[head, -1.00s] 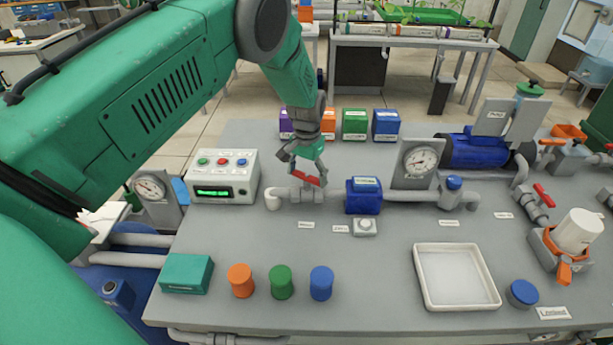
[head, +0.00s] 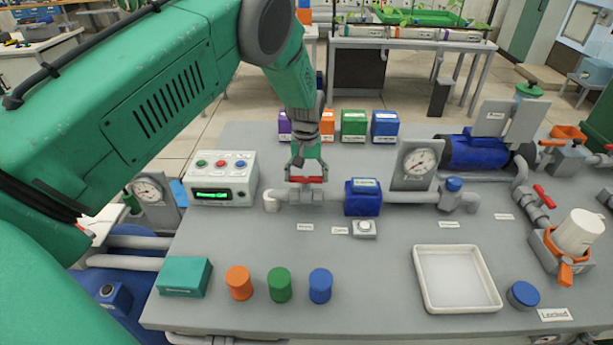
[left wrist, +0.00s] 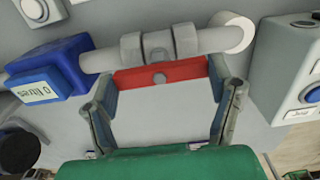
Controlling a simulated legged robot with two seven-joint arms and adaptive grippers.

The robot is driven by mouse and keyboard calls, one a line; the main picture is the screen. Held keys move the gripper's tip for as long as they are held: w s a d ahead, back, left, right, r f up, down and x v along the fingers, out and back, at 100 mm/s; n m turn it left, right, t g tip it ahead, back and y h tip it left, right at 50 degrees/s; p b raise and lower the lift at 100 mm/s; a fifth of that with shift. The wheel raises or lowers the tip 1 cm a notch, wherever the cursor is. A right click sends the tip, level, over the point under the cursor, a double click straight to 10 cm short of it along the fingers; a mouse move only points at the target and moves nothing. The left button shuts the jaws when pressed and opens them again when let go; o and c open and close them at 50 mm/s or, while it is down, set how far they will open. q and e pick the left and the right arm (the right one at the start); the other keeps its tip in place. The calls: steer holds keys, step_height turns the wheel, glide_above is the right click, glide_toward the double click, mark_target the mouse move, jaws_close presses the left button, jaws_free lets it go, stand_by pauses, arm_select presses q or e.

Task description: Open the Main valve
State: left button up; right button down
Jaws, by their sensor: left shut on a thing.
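The valve with a red handle (head: 314,179) sits on the grey pipe run at the middle left of the bench. I take it as the Main valve, though the label (head: 305,227) in front is too small to read surely. My left gripper (head: 305,176) comes down from above and is shut on the handle. In the left wrist view the red handle (left wrist: 180,70) spans between the two fingers, one at each end. It lies about parallel to the pipe (left wrist: 215,40), beside the grey valve body (left wrist: 158,46). My right gripper is not in view.
A control box (head: 222,178) stands left of the valve. A blue meter (head: 363,198) and a gauge (head: 413,165) stand to its right. Orange, green and blue cylinders (head: 280,284) and a white tray (head: 455,280) lie in front. Another red-handled valve (head: 543,196) is at the right.

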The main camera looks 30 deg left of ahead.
arm_select(q)
steer(key=shift+w+r, duration=0.2)
steer(key=shift+w, duration=0.05)
steer(key=o, duration=1.1)
steer(key=shift+c, duration=0.2)
steer(key=shift+o, duration=0.6)
steer(key=shift+f, duration=0.15)
step_height(320, 180, up, 12)
steer(key=shift+f, duration=0.1)
steer(key=shift+f, duration=0.1)
